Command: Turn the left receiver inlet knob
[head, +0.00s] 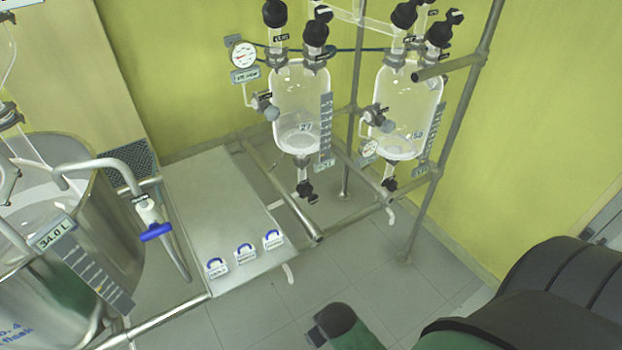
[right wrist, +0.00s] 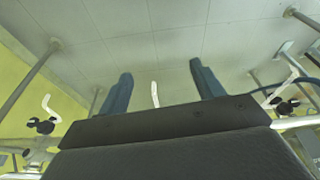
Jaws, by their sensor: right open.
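The left receiver (head: 300,105) is a clear glass vessel hung on the metal frame. Two black knobs stand above it, a rear-left one (head: 275,12) and a front-right one (head: 315,32). Their small labels are too small to read, so I cannot tell which is the inlet. My right gripper (right wrist: 158,72) shows in the right wrist view, its two blue-grey fingers apart with nothing between them. It is over the floor and touches no knob there. I cannot make out its fingers in the head view. My left gripper is in neither view.
A right receiver (head: 408,115) with similar black knobs hangs beside the left one. A pressure gauge (head: 243,55) sits left of the left receiver. Metal frame poles (head: 470,120) stand around the receivers. A flat platform (head: 205,195) and a steel vessel (head: 115,225) are at left.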

